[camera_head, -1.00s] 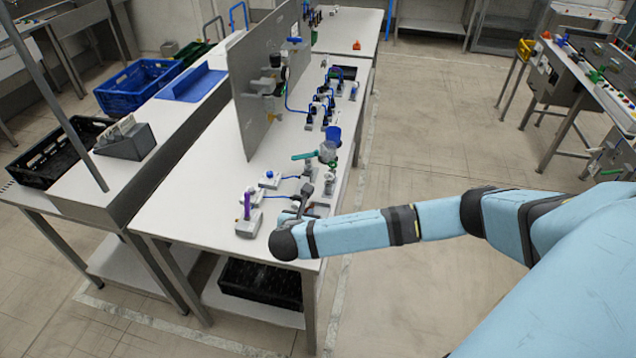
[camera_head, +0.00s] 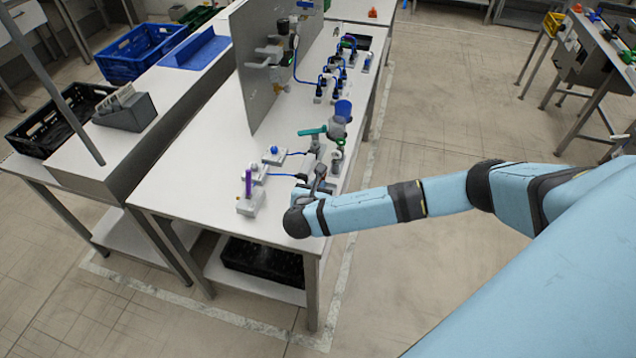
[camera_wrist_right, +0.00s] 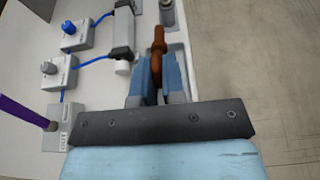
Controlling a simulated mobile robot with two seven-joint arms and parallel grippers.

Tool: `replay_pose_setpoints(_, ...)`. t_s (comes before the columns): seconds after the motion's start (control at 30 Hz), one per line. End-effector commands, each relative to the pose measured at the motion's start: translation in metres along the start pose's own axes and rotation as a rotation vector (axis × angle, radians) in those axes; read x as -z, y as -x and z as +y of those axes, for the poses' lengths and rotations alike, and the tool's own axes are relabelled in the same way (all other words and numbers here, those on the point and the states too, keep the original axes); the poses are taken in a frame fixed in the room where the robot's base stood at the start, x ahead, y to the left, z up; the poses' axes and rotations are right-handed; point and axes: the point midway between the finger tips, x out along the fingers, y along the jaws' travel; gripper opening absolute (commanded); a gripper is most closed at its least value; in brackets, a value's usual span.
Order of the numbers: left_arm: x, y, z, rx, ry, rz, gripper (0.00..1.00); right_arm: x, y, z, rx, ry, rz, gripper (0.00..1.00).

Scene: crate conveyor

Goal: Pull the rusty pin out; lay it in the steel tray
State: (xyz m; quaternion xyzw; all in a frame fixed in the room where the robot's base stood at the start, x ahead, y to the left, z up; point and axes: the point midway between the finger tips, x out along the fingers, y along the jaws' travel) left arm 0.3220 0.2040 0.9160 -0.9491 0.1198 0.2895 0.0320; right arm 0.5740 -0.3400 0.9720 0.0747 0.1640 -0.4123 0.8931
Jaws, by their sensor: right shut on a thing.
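The rusty pin (camera_wrist_right: 158,42) shows in the right wrist view as a brown rod with a thicker, rounded part. It is between the blue fingers of my right gripper (camera_wrist_right: 157,85), which is shut on it. A pale shallow tray with a raised edge (camera_wrist_right: 187,62), seemingly the steel tray, lies below and around the fingers. I cannot tell whether the pin touches it. In the head view, my right gripper (camera_head: 318,182) is over the near right part of the white table, and the pin is too small to make out. My left gripper is out of view.
A grey fixture (camera_wrist_right: 123,32) stands just left of the pin. A teal-handled valve (camera_head: 312,131) stands beyond the gripper. The table's right edge is close, with open floor beyond.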

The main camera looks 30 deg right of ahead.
Motion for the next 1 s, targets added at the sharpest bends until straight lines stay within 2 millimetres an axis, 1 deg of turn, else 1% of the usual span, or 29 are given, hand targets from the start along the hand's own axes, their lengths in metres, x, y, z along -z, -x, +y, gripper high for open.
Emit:
replay_pose_setpoints(0.03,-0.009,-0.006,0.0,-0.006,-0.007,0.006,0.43,0.011,-0.005,0.001,-0.001,-0.002,-0.001,0.0)
replay_pose_setpoints(0.17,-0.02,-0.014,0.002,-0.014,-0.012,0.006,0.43,0.024,-0.009,0.0,-0.001,-0.001,0.0,0.0)
replay_pose_setpoints(0.4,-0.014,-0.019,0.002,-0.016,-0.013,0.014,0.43,0.043,-0.016,0.0,0.001,0.0,0.001,0.0)
replay_pose_setpoints(0.6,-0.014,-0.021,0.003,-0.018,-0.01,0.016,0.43,0.05,-0.019,0.001,-0.001,-0.002,0.0,0.0)
replay_pose_setpoints(0.93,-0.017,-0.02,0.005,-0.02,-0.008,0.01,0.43,0.051,-0.019,0.001,-0.001,-0.002,0.0,0.0)
replay_pose_setpoints(0.97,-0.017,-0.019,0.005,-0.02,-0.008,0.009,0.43,0.051,-0.019,0.001,-0.001,-0.002,0.0,0.17)
replay_pose_setpoints(1.0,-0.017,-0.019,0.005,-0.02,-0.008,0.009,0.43,0.051,-0.019,0.001,-0.001,-0.002,0.0,0.26)
